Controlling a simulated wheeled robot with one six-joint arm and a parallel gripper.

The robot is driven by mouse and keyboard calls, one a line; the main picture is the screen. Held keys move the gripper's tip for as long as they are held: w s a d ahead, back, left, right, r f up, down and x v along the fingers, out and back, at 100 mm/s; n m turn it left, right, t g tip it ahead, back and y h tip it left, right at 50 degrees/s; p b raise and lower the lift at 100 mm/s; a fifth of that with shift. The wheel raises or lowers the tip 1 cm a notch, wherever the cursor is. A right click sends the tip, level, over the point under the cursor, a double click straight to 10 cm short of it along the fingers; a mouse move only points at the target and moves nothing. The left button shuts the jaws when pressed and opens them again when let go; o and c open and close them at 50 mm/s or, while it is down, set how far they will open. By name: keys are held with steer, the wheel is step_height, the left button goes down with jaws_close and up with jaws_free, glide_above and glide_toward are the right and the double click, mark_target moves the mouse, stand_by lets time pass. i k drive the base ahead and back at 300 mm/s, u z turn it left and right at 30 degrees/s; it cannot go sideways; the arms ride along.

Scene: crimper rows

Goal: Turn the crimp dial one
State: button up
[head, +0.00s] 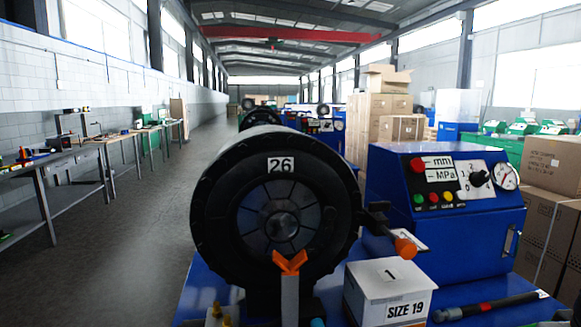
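The crimp dial is a black knob (480,178) on a white numbered plate (474,190), on the sloped front panel of the blue control box (440,225) at the right. Its pointer is too small to read with certainty. A red button (417,164), displays marked mm and MPa (440,169), several small coloured buttons (433,195) and a round gauge (506,176) share the panel. The crimper head (225,205), a big black ring marked 26, stands left of the box. My gripper is not in view.
A white carton (385,285) marked SIZE 19 stands in front of the control box. An orange-tipped black bar (378,218) juts beside the ring. An orange V-shaped rest (290,263) stands before it. A black tool (485,306) lies at lower right. The left aisle floor (140,230) is clear.

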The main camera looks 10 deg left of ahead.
mark_target(477, 180)
steer(key=z, duration=2.5)
steer(key=i, duration=0.65)
steer(key=u, duration=2.4)
